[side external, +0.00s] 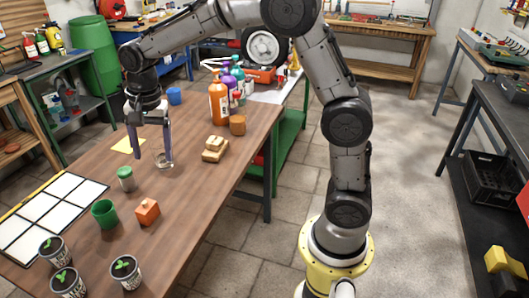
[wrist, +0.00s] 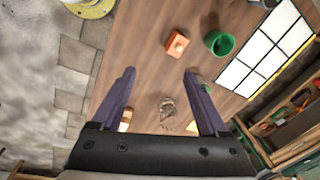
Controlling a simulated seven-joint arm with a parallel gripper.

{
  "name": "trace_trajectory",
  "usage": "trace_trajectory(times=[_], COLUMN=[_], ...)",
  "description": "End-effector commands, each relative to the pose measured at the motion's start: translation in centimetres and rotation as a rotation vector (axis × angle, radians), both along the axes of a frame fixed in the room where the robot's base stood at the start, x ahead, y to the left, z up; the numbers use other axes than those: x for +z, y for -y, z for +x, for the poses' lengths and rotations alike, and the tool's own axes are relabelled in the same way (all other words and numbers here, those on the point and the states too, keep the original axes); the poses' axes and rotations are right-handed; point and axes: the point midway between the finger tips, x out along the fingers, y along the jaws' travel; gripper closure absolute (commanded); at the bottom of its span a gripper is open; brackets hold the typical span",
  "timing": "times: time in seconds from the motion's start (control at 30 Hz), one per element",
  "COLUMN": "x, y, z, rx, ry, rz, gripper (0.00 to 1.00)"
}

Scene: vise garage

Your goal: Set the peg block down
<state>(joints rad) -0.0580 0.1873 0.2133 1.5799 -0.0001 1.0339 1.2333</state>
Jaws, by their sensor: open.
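An orange block (side external: 147,210) with a small peg-like knob on top sits on the wooden table, apart from my gripper. It also shows in the wrist view (wrist: 176,44), above the space between my fingers. I take it as the peg block, but cannot be sure. My gripper (side external: 153,161) points down over the table, open and empty, behind the orange block in the side view. A small clear or metallic round object (side external: 165,160) is close to the right fingertip. It appears between the fingers in the wrist view (wrist: 167,108); whether it touches them I cannot tell.
A green cup (side external: 105,213), a green-lidded jar (side external: 125,179) and several potted seedlings (side external: 125,272) stand near the block. A white-panelled board (side external: 42,215) lies at left. A stacked wooden block (side external: 215,149), an orange-brown cup (side external: 237,125) and bottles stand toward the right edge.

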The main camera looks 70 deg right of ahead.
Motion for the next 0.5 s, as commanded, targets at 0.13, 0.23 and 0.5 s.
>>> trace_trajectory(times=[0.13,0.23,0.5], x=[4.3,5.9,6.3], y=[0.9,1.3,2.2], z=[-6.2,-10.5,-21.6], rx=[0.249,0.418,0.853], ry=[0.089,0.143,0.271], rz=[-0.041,-0.082,-0.237], gripper=[0.23,0.23,0.23])
